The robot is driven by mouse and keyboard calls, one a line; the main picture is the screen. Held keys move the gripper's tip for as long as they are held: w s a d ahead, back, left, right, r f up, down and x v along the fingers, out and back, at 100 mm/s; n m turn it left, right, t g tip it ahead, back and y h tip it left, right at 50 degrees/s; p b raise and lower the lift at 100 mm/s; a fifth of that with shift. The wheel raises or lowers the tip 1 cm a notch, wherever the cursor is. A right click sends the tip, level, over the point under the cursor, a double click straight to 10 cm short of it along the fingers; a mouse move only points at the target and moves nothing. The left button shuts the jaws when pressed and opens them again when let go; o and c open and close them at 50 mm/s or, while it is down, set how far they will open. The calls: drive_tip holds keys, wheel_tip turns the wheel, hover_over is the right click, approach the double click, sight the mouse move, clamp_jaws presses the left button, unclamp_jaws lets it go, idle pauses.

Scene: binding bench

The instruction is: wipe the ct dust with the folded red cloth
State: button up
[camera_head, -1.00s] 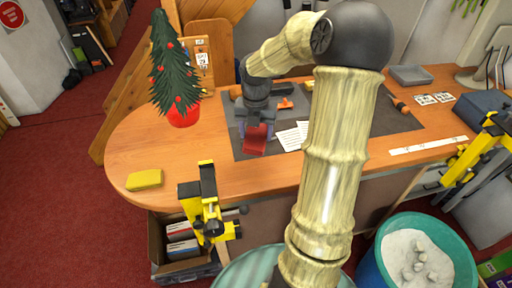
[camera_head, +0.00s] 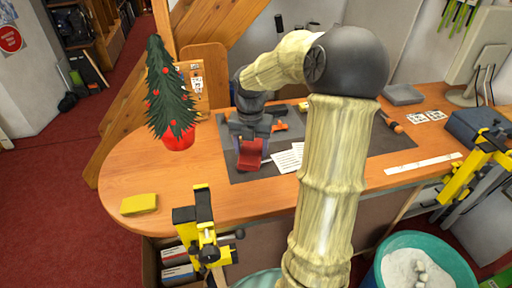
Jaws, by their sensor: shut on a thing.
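The folded red cloth (camera_head: 250,155) is in my gripper (camera_head: 250,148), low over the left part of the dark grey mat (camera_head: 240,174). My gripper points down and is shut on the cloth. I cannot tell whether the cloth touches the mat. I cannot make out any dust; the gripper and arm hide part of the mat.
White papers (camera_head: 288,158) lie right of the cloth. An orange tool (camera_head: 280,126) lies behind. A small Christmas tree in a red pot (camera_head: 178,138) stands left. A yellow sponge-like block (camera_head: 139,204) and a yellow clamp (camera_head: 204,222) are at the front edge.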

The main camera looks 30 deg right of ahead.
drive_tip(key=d+f+m+p, duration=0.1)
drive_tip(key=p, duration=0.1)
drive_tip(key=w+d+f+p, duration=0.1)
drive_tip(key=d+f+p, duration=0.1)
drive_tip(key=d+f+m+p, duration=0.1)
drive_tip(key=d+p, duration=0.1)
drive_tip(key=shift+w+d+f+m+p, duration=0.15)
drive_tip(key=shift+w+d+m+p, duration=0.15)
drive_tip(key=shift+w+p, duration=0.1)
drive_tip(key=d+f+m+p, duration=0.1)
drive_tip(key=d+f+p, duration=0.2)
drive_tip(key=d+f, duration=0.1)
drive_tip(key=shift+s+f+m, duration=0.4)
drive_tip(key=shift+s+f, duration=0.05)
drive_tip(key=shift+f, duration=0.45)
